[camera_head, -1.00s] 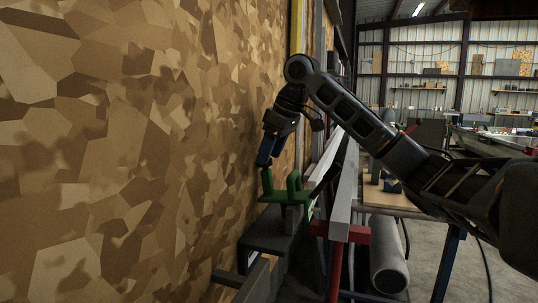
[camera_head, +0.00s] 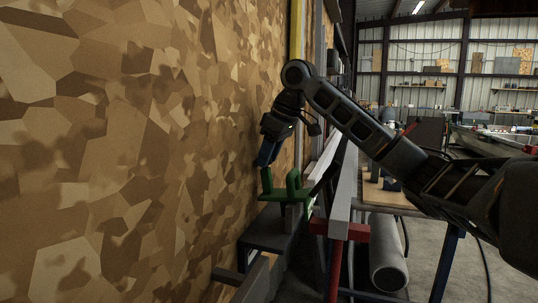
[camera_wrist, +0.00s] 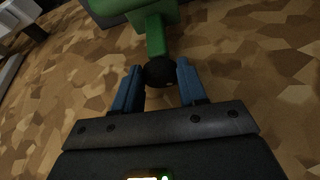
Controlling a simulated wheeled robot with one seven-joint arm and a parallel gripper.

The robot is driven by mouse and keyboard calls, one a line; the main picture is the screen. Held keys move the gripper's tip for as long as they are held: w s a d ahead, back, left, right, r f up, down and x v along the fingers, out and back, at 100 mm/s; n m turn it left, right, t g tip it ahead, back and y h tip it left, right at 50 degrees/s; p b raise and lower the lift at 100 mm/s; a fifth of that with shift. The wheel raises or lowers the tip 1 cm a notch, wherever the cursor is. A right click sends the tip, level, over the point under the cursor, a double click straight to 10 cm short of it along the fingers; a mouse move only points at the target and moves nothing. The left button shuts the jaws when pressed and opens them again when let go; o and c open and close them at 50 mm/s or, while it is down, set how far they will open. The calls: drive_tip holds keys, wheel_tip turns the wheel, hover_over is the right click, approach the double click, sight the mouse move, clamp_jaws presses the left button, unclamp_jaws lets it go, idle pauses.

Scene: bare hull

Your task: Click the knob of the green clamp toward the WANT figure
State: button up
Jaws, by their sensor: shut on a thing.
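The green clamp (camera_head: 289,192) stands on a dark ledge beside the patterned wall in the head view. In the wrist view its green body (camera_wrist: 156,35) reaches down from the top edge. A round black knob (camera_wrist: 159,72) sits at its near end. My gripper (camera_wrist: 158,82) has its two blue fingers on either side of this knob, shut on it. In the head view my gripper (camera_head: 265,160) points down at the clamp's left upright, and the knob is hidden there. No WANT figure can be read in either view.
The camouflage-patterned wall (camera_head: 130,150) runs close along the left of the clamp. The dark ledge (camera_head: 266,234) lies under it. A pale rail (camera_head: 343,195) and a red bracket (camera_head: 345,231) stand to its right. A grey cylinder (camera_head: 388,262) lies lower right.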

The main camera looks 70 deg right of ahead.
drive_tip(key=shift+d+r+n+p, duration=0.1)
drive_tip(key=shift+n+p, duration=0.2)
drive_tip(key=shift+p, duration=0.05)
drive_tip(key=shift+c, duration=0.3)
drive_tip(key=shift+n+y, duration=0.4)
drive_tip(key=o, duration=1.1)
drive_tip(key=shift+c, duration=0.2)
drive_tip(key=v, duration=0.7)
drive_tip(key=shift+s+r, duration=0.2)
drive_tip(key=shift+r, duration=0.05)
